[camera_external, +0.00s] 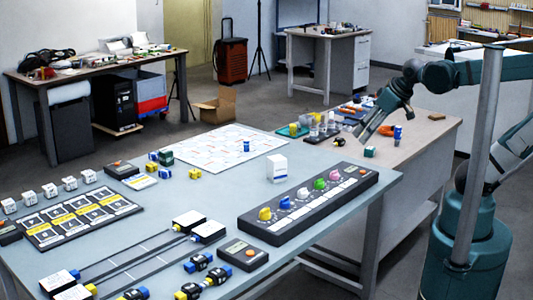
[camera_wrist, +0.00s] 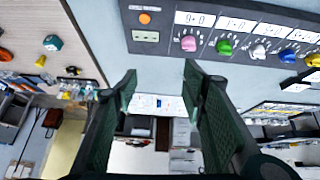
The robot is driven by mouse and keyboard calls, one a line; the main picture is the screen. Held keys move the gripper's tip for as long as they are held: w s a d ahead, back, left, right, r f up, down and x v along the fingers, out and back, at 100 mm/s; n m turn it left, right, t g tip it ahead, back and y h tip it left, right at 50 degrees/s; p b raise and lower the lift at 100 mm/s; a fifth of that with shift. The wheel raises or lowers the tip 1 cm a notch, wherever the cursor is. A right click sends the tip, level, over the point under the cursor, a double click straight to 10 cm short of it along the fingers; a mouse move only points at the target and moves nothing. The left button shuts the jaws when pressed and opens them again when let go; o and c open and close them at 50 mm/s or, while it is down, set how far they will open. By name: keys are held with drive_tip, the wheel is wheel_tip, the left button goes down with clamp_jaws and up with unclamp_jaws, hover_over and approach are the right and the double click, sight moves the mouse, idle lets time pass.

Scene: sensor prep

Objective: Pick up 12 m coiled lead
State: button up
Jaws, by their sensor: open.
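I cannot tell which thing is the 12 m coiled lead, as no such label is readable. Several small dark pieces with blue or yellow parts, possibly coiled leads (camera_external: 198,263), lie near the front edge of the blue-grey table in the external view. My gripper (camera_external: 361,136) is at the table's far right side, well away from these pieces. In the wrist view its two fingers (camera_wrist: 160,85) stand wide apart with nothing gripped. A white box with a blue mark (camera_external: 277,168) stands upright on the table.
A dark panel with coloured knobs (camera_external: 308,204) lies along the table's right side; it also shows in the wrist view (camera_wrist: 230,32). A wooden bench (camera_external: 425,132) holds small items near my gripper. A white patterned sheet (camera_external: 215,143) lies at the back. Black rails (camera_external: 140,250) cross the front.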

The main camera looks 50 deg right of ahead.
drive_tip(key=w+d+r+n+g+p, duration=0.1)
drive_tip(key=w+d+r+n, duration=0.1)
drive_tip(key=w+d, duration=0.3)
drive_tip(key=w+d+r+n+g+p, duration=0.1)
drive_tip(key=w+d+r+n+p, duration=0.15)
drive_tip(key=w, duration=0.55)
drive_tip(key=n+g+p, duration=0.5)
drive_tip(key=n+p, duration=0.1)
drive_tip(key=n, duration=0.6)
hover_over(340, 138)
drive_tip(key=a, duration=0.1)
wheel_tip(340, 138, down, 20)
drive_tip(key=shift+s+f, duration=0.1)
drive_tip(key=shift+s, duration=0.05)
drive_tip(key=shift+d+f, duration=0.25)
drive_tip(key=shift+f+b, duration=0.4)
drive_tip(key=shift+f, duration=0.9)
